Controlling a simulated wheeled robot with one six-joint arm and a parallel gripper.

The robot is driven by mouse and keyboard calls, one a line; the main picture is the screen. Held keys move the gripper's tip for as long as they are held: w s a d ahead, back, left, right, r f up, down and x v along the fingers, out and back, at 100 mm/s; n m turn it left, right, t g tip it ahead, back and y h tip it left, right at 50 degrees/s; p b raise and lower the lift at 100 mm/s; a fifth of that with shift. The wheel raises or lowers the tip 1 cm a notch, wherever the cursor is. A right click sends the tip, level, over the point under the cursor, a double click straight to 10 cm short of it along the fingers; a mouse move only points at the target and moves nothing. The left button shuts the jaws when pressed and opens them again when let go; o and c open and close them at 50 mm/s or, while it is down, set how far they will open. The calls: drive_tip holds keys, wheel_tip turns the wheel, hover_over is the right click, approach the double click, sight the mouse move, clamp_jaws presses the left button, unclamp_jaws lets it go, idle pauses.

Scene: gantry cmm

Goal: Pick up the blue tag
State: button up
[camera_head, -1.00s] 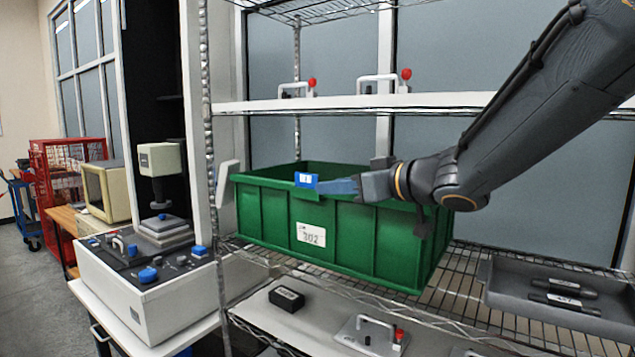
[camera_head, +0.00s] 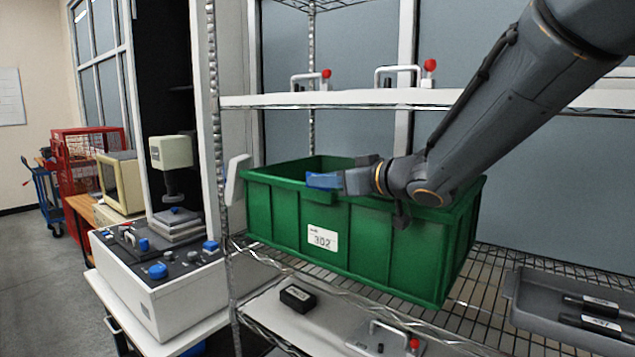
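The blue tag (camera_head: 316,181) is at the front rim of the green bin (camera_head: 275,215), left of the bin's middle. My gripper (camera_head: 332,181) reaches in from the right, above the rim, with its tip at the tag. The fingertips overlap the tag in the picture and cover part of it, including its white marking. Whether the fingers are open or closed on the tag is not clear. The bin stands on a wire shelf and carries a white label (camera_head: 322,239) reading 302.
The upper shelf (camera_head: 300,100) holds white-handled fixtures with red knobs. A grey tray (camera_head: 540,310) with dark tools lies at lower right. A black block (camera_head: 298,297) and another fixture sit on the lower shelf. A control console (camera_head: 160,285) stands at left.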

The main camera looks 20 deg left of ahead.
drive_tip(key=shift+w+a+f, duration=0.15)
drive_tip(key=shift+w+a, duration=0.15)
drive_tip(key=shift+a, duration=0.25)
clamp_jaws()
